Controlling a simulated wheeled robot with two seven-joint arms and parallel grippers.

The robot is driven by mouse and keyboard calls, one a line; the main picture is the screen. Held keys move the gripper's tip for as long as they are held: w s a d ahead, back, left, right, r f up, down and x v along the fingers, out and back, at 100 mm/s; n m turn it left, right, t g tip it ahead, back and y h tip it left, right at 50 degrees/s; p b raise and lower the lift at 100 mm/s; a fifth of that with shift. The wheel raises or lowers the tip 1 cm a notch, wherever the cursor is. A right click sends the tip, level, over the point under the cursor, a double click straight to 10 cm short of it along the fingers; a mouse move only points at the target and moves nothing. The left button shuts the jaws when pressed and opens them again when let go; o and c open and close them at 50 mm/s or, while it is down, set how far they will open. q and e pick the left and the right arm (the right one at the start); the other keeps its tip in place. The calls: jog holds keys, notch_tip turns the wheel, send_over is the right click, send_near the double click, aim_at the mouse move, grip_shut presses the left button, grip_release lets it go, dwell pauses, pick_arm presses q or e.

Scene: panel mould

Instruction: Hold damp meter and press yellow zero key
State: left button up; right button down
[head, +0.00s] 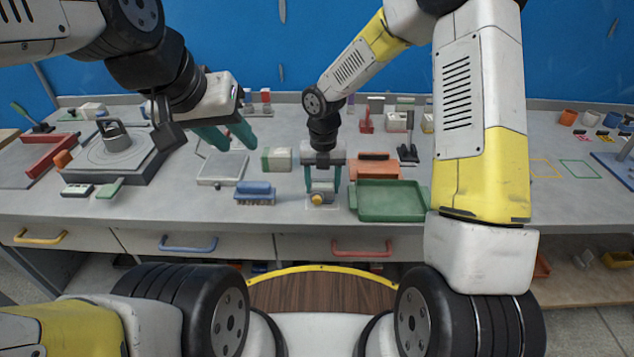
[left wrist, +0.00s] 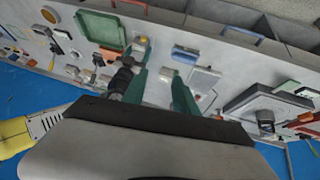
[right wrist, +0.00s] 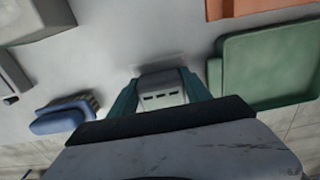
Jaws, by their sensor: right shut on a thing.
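The damp meter (head: 322,188) is a small grey-white box with a yellow key (head: 317,198) low on its near side. It is upright at the bench's front middle; I cannot tell whether it touches the bench. My right gripper (head: 323,182) points down from above and is shut on it, one teal finger on each side. In the right wrist view the meter's slotted grey top (right wrist: 162,97) sits between the fingers. My left gripper (head: 228,136) is open and empty, above the bench to the left of the meter. Its parted fingers show in the left wrist view (left wrist: 160,90).
A green tray (head: 390,214) lies close to the right of the meter, with an orange box (head: 374,172) behind it. A grey plate (head: 222,168) lies below my left gripper.

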pick_arm(q)
grip_shut()
dwell(1.5)
